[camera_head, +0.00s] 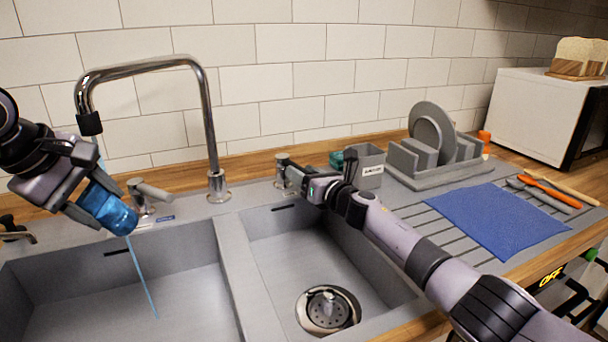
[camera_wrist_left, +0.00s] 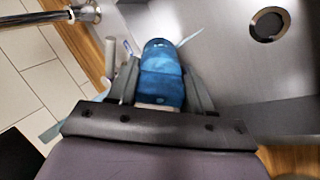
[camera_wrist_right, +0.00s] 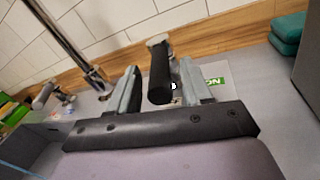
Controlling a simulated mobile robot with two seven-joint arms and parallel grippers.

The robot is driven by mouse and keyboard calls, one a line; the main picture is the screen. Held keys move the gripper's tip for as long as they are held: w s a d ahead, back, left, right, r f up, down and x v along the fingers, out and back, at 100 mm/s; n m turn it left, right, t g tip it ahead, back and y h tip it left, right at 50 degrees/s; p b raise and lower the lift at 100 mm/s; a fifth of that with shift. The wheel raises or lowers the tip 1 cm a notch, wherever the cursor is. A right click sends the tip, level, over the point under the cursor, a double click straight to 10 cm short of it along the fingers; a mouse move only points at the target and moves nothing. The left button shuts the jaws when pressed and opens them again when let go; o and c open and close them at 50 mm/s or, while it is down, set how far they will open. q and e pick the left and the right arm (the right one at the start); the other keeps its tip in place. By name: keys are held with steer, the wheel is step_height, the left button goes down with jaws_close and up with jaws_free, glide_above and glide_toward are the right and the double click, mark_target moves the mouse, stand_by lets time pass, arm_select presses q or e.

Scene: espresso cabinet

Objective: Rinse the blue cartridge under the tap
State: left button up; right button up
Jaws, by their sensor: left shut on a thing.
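The blue cartridge (camera_head: 108,208) is in my left gripper (camera_head: 92,196), below the spout of the chrome tap (camera_head: 205,120). In the left wrist view the cartridge (camera_wrist_left: 162,75) sits between the two fingers. A thin blue stream of water (camera_head: 141,275) runs from beside the cartridge down into the left sink basin (camera_head: 180,295). My right gripper (camera_head: 297,178) is at a tap handle (camera_head: 283,165) behind the right basin. In the right wrist view the black handle (camera_wrist_right: 160,76) lies between the open fingers, with gaps at its sides. A green "ON" label (camera_wrist_right: 214,81) is beside it.
Another lever (camera_head: 150,191) stands left of the tap base. The right basin (camera_head: 375,270) has a drain strainer (camera_head: 328,308). A grey holder (camera_head: 366,168), a dish rack (camera_head: 440,175) and a blue cloth (camera_head: 500,220) are to the right.

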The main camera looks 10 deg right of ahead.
steer(key=shift+d, duration=0.1)
steer(key=shift+s+d+r, duration=0.2)
steer(key=shift+s+d, duration=0.25)
steer(key=v, duration=1)
steer(key=shift+s+f, duration=0.25)
steer(key=shift+s, duration=0.2)
steer(key=shift+a, duration=0.1)
stand_by(1.0)
